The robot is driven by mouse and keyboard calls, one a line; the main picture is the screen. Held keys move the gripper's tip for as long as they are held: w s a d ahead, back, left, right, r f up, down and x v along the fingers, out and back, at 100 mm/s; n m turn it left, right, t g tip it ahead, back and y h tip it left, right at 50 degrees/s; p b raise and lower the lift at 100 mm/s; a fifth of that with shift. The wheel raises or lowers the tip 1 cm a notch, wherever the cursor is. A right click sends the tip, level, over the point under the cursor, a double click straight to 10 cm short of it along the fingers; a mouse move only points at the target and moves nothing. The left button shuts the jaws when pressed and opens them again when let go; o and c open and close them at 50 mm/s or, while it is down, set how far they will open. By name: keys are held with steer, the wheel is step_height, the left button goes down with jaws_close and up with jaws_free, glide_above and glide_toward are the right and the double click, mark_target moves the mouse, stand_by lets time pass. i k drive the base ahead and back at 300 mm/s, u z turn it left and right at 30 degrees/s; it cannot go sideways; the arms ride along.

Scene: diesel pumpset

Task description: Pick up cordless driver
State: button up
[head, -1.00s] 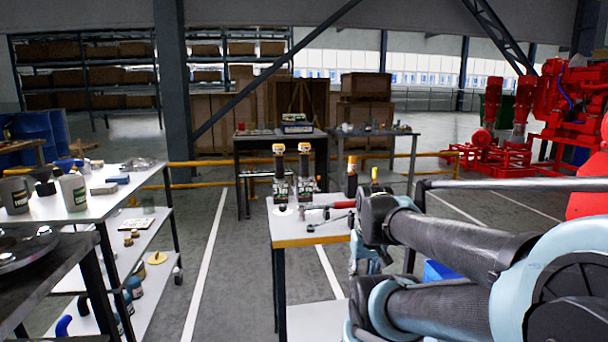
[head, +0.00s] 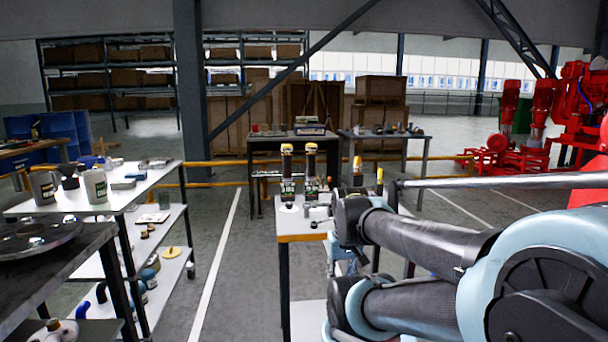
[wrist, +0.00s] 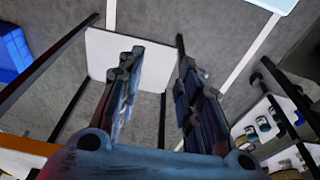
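Two tall upright tools with yellow tops, dark shafts and greenish bases stand on a small white-topped table (head: 298,230) in the head view. I see the left one (head: 287,175) and the right one (head: 311,173); I cannot tell for sure whether either is the cordless driver. Two more orange- or yellow-topped items, one of them here (head: 357,168), stand farther right, partly behind my arm. In the wrist view my gripper (wrist: 158,68) has its two fingers apart with nothing between them. It points at the floor and a white lower shelf (wrist: 155,55).
A white shelf unit (head: 120,205) with cups and small parts stands left, behind a dark bench (head: 60,255). A dark table (head: 265,146) stands farther back. Red pump machinery (head: 570,115) is at the right. The lined floor (head: 225,250) between the shelf and the small table is clear.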

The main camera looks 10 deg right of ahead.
mark_target(310, 149)
steer(key=u, duration=0.1)
steer(key=i, duration=0.45)
steer(key=u, duration=0.95)
